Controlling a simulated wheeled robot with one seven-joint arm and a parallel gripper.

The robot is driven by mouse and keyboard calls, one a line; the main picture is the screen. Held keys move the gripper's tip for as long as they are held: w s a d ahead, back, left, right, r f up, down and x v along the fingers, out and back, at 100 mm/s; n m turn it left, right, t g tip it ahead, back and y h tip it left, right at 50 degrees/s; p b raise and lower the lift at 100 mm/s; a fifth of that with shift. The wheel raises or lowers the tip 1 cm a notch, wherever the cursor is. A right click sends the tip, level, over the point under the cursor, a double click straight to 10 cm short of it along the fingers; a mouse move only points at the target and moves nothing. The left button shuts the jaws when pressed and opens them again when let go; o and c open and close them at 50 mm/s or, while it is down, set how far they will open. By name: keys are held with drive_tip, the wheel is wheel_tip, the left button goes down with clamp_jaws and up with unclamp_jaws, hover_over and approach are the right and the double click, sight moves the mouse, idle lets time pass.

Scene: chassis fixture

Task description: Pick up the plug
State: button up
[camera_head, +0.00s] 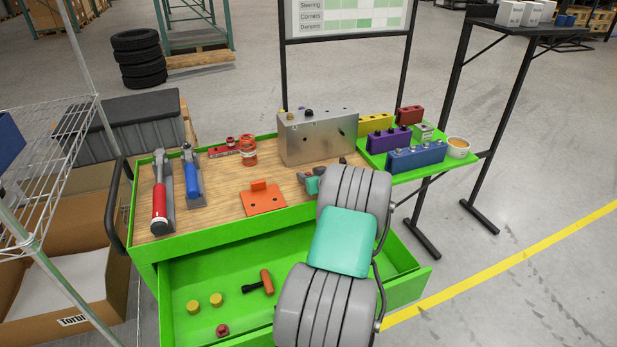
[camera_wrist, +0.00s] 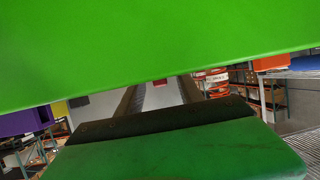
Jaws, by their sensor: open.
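I cannot tell for sure which thing is the plug. Small round pieces lie in the open green drawer in the head view: two yellow pieces (camera_head: 205,303) and one dark red piece (camera_head: 222,330). My gripper (camera_head: 313,184) is mostly hidden behind my grey and teal arm, over the right part of the wooden cart top (camera_head: 222,190). In the wrist view, my gripper (camera_wrist: 157,95) shows dark fingers spread apart with nothing visible between them. None of the small round pieces shows in the wrist view.
A hammer (camera_head: 259,283) lies in the drawer (camera_head: 175,285). The cart top holds a metal box (camera_head: 318,138), an orange bracket (camera_head: 263,199), an orange jar (camera_head: 248,150) and red and blue tools. A green side tray (camera_head: 428,172) carries coloured blocks and a cup (camera_head: 458,147).

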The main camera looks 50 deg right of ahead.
drive_tip(key=shift+w+d+f, duration=0.2)
drive_tip(key=shift+w, duration=0.2)
drive_tip(key=shift+c, duration=0.4)
clamp_jaws()
drive_tip(key=shift+r, duration=0.15)
